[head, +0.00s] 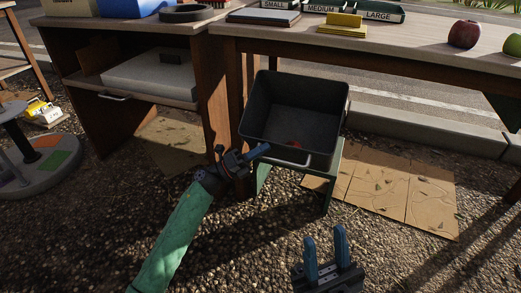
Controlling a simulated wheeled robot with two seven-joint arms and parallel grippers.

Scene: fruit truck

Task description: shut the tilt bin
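The tilt bin (247,120) is a dark grey box on a green stand, under the right-hand table. It is tilted forward with its top open, and a small red thing (295,144) lies inside near the front. A pale bar handle (290,162) runs along its front edge. My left gripper (262,150) is at the bin's front left corner, left of the handle. I cannot tell whether it touches the bin, and its fingers overlap, so their gap is hidden. My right gripper (326,235) is open and empty, fingers up, below and in front of the bin.
The tabletop (415,38) above holds size-labelled trays (335,10), a yellow block (342,24) and an apple (464,34). Flat cardboard (400,190) lies right of the bin. Gravel in front is clear.

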